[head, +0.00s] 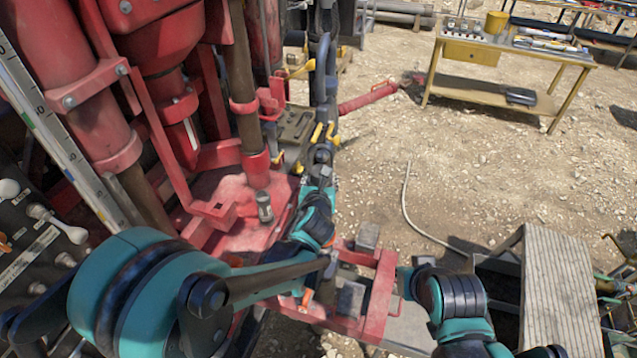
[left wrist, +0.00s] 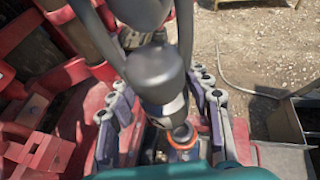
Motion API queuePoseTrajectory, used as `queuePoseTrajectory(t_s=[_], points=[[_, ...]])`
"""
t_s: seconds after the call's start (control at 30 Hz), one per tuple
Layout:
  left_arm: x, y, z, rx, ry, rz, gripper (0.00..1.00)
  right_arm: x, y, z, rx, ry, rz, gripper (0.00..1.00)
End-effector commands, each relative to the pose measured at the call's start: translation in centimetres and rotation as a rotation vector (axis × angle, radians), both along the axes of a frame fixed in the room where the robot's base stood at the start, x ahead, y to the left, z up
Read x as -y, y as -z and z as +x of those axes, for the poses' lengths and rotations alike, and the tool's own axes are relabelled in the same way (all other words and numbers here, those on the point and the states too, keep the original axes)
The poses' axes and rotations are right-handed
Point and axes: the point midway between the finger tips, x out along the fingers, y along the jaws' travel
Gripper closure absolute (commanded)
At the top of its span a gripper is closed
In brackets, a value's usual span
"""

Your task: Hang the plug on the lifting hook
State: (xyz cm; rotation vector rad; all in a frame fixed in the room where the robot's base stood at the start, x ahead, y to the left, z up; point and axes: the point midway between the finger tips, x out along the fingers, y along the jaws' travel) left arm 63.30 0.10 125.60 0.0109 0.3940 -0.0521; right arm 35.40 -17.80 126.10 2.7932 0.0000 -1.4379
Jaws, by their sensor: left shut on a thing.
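My left gripper (head: 320,158) is raised above the red deck, in the middle of the head view. In the left wrist view its two fingers (left wrist: 160,108) stand on either side of a dark grey, rounded body, which I take to be the plug (left wrist: 157,72), and are shut on it. A dark, curved loop-like part rises from the plug to the top of that view. In the head view a dark, upright shape (head: 326,85) stands just above the gripper; I cannot tell whether it is the lifting hook or part of the plug. My right arm shows at lower right, its fingers unclear.
Red rig columns and a red deck (head: 228,212) fill the left. A short metal cylinder (head: 264,206) stands on the deck. A red clamp frame (head: 383,285) lies below my left arm. A yellow workbench (head: 510,55) stands far right. Gravel between is mostly clear.

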Motion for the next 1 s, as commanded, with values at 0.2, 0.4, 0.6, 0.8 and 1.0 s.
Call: queuePoseTrajectory(t_s=[0.2, 0.4, 0.6, 0.8, 1.0], points=[[0.4, 0.0, 1.2, 0.002, 0.001, 0.0, 1.0, 0.0, -0.1, 0.0, 0.0, 0.0, 0.0, 1.0], [0.7, 0.1, 2.1, 0.002, 0.001, 0.0, 1.0, 0.0, -0.1, 0.0, 0.0, 0.0, 0.0, 1.0], [0.9, 1.1, 2.7, 0.002, 0.001, 0.0, 1.0, 0.0, 0.9, 0.0, 0.0, 0.0, 0.0, 1.0], [1.0, 2.0, 3.2, 0.002, 0.001, 0.0, 1.0, 0.0, 1.8, 0.0, 0.0, 0.0, 0.0, 1.0], [1.1, 2.7, 3.4, 0.002, 0.001, 0.0, 1.0, 0.0, 2.7, 0.0, 0.0, 0.0, 0.0, 1.0]])
